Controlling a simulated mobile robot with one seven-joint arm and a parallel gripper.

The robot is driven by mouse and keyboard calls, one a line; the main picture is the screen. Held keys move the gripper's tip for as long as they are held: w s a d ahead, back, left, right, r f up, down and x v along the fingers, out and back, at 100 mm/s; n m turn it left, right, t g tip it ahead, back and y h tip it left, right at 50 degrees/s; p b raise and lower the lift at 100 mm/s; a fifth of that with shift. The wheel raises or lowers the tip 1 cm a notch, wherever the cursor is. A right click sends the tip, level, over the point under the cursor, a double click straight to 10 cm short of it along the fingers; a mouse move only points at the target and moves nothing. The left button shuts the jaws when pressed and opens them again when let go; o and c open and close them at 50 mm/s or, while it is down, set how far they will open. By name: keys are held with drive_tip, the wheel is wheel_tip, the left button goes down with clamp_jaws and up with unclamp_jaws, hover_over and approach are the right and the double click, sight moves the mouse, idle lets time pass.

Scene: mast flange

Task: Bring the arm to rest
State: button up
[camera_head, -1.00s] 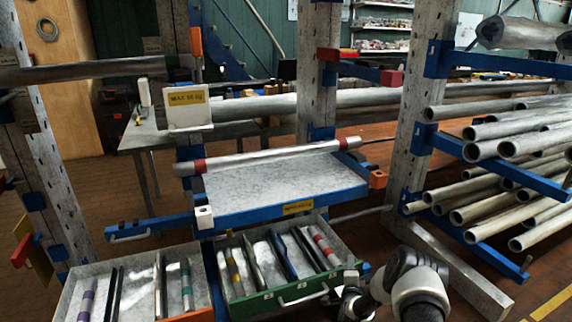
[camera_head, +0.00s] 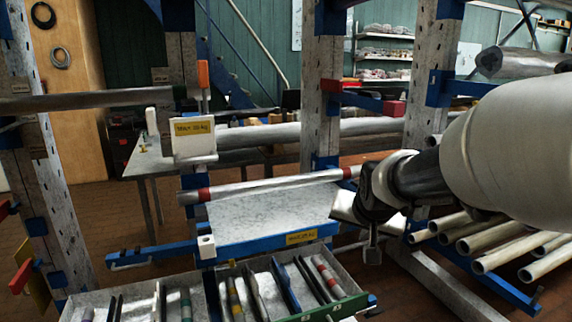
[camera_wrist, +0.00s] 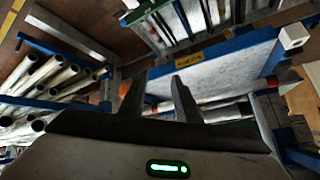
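My gripper (camera_head: 372,240) is at the right of the blue-edged tray in the head view, at the end of my raised arm. In the wrist view my gripper (camera_wrist: 156,88) has two dark fingers standing apart, so it is open. A grey tube (camera_head: 270,184) with red bands lies across above the tray (camera_head: 260,217); its right end is hidden behind my arm. I see nothing gripped. How far the fingers are from the tube I cannot tell.
Open drawers (camera_head: 250,268) with banded rods stand below the tray. A rack of pipes (camera_head: 490,240) is at the right, below my arm. Upright posts (camera_head: 322,90) and a long pipe (camera_head: 270,133) are behind. A yellow-labelled bracket (camera_head: 194,137) is at the tray's left.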

drive_tip(key=s+n+g, duration=0.3)
drive_tip(key=s+n, duration=0.1)
drive_tip(key=s, duration=2.1)
wheel_tip(320, 180, up, 29)
drive_tip(key=p, duration=2.8)
drive_tip(key=shift+s+a+f, duration=0.15)
drive_tip(key=shift+a+f, duration=0.05)
drive_tip(key=shift+a, duration=0.2)
